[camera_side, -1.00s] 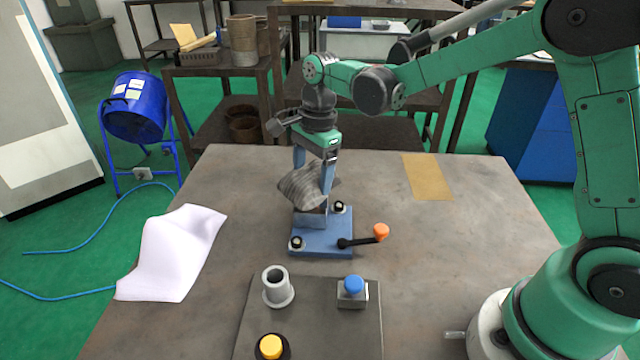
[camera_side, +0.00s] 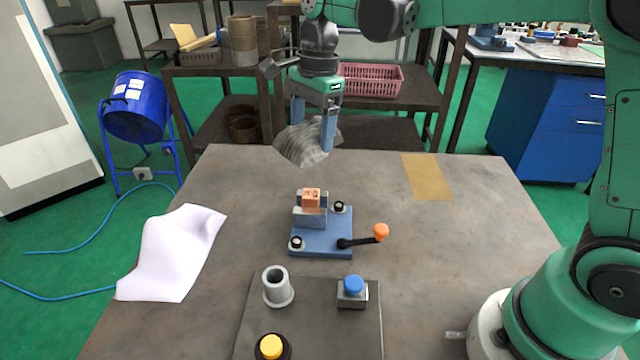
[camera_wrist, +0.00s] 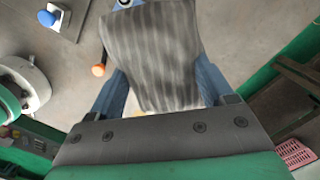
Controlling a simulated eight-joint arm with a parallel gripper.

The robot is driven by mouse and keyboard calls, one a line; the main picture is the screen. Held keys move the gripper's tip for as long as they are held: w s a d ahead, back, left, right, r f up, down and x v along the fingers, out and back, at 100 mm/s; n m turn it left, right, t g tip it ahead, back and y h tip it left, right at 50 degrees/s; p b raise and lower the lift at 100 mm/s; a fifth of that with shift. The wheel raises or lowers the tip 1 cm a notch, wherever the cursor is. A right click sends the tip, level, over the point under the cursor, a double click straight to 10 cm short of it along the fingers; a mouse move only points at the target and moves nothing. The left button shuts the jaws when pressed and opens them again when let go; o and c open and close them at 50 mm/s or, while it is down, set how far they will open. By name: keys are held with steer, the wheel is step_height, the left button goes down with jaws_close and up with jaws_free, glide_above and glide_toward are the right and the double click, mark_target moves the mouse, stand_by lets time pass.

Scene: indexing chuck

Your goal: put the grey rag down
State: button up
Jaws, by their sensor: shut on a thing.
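The grey striped rag (camera_side: 300,145) hangs between the blue fingers of my gripper (camera_side: 313,130), above the far part of the table and clear of it. In the wrist view the rag (camera_wrist: 152,55) spans the space between the fingers of my gripper (camera_wrist: 160,92) and hides much of what lies beneath. My gripper is shut on the rag. Below and nearer the camera, the blue chuck fixture (camera_side: 325,243) stands on the table, with an orange block (camera_side: 311,196) between its grey jaws.
A lever with an orange knob (camera_side: 381,231) sticks out right of the fixture. A dark plate (camera_side: 310,320) carries a grey flanged sleeve (camera_side: 277,288), a blue button (camera_side: 353,284) and a yellow button (camera_side: 271,346). White paper (camera_side: 170,255) lies left; a tan patch (camera_side: 427,176) lies right. Bare table (camera_side: 470,225) shows at right.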

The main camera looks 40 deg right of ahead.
steer(key=shift+d, duration=0.1)
stand_by(0.3)
steer(key=d+r+m, duration=0.5)
steer(key=d+m, duration=0.4)
steer(key=d, duration=0.3)
glide_above(361, 186)
steer(key=shift+t+h, duration=0.3)
steer(key=shift+t, duration=0.1)
steer(key=f, duration=1.5)
steer(key=shift+s+d+f, duration=0.1)
steer(key=shift+d+f, duration=0.1)
steer(key=shift+f, duration=2.15)
steer(key=shift+f, duration=0.15)
steer(key=o, duration=1.1)
steer(key=shift+o, duration=0.2)
